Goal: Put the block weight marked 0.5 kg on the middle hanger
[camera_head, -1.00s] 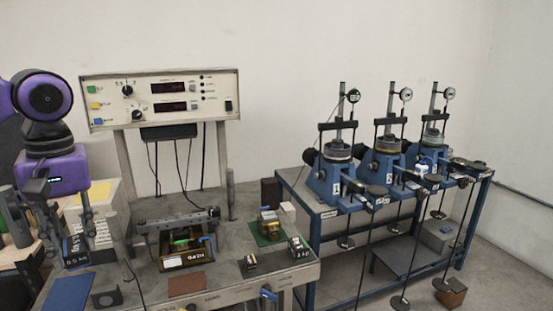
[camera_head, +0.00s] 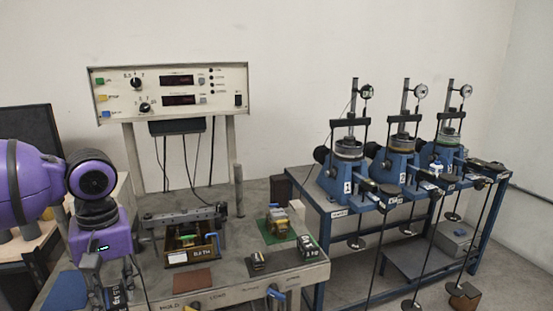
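My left gripper (camera_head: 106,291) is at the lower left, over the near left part of the grey workbench. It is shut on the dark block weight (camera_head: 117,294), whose white 0.5 kg marking is partly visible and turned on its side. The lower part of the grip is near the picture's bottom edge. Three blue lever frames stand at the right. The middle hanger (camera_head: 411,304) is a long rod with a round plate at its foot, low at the picture's bottom, with no weight seen on it. My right gripper is not in view.
The workbench holds a black-framed tray (camera_head: 190,252), a green mat (camera_head: 270,236) with a small device, small dark blocks (camera_head: 257,262) and a brown pad (camera_head: 193,278). A control panel (camera_head: 170,90) stands behind. The blue frame table (camera_head: 300,180) stands right of the bench.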

